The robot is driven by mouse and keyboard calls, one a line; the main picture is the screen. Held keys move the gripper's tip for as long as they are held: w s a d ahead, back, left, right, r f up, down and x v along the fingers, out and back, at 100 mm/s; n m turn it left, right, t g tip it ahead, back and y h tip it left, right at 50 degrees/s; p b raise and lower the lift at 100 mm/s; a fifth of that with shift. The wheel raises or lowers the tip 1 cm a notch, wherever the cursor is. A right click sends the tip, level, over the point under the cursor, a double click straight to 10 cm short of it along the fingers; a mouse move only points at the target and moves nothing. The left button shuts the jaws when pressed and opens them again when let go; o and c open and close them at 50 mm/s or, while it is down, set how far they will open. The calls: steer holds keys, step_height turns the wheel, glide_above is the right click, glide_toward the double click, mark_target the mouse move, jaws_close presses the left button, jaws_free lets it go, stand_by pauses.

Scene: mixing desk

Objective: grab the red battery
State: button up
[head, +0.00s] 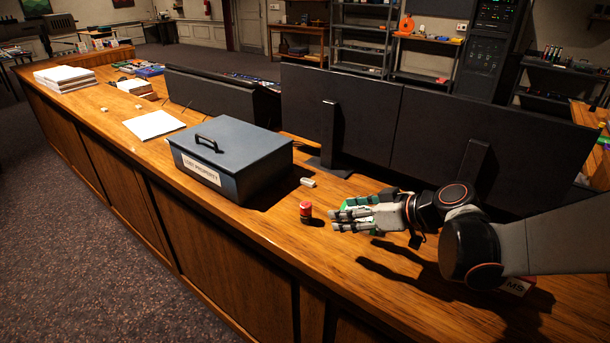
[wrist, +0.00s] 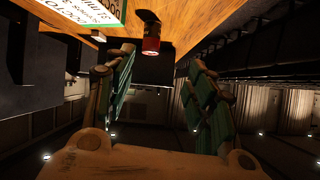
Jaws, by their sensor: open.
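The red battery (head: 305,210) is a short cylinder with a red upper part and a dark lower part. It stands upright on the wooden desk (head: 270,232), close to the front edge. My gripper (head: 340,216) is just right of it, with its fingers pointing left toward it. In the wrist view the battery (wrist: 151,38) shows beyond the fingertips, a little left of the middle between them. The gripper (wrist: 160,68) is open, with nothing between its fingers. A gap shows between fingers and battery in the wrist view.
A dark metal box labelled "lost property" (head: 235,140) stands left of the battery. A small white block (head: 307,182) lies behind it. Large monitors (head: 340,115) stand along the desk behind my gripper. Bare wood lies in front of the battery.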

mark_target(309, 206)
steer(key=shift+n+t+y, duration=0.5)
steer(key=shift+n+y, duration=0.3)
steer(key=x, duration=0.3)
steer(key=w+d+b+x, duration=0.1)
steer(key=x, duration=0.2)
steer(key=b+x, duration=0.1)
steer(key=x, duration=0.2)
steer(key=shift+w+f, duration=0.4)
steer(key=shift+w, duration=0.15)
steer(key=shift+b+x, duration=1.1)
steer(key=shift+x, duration=1.65)
steer(key=shift+s+a+r, duration=0.1)
steer(key=shift+s+r, duration=0.05)
steer(key=shift+s, duration=0.05)
jaws_close()
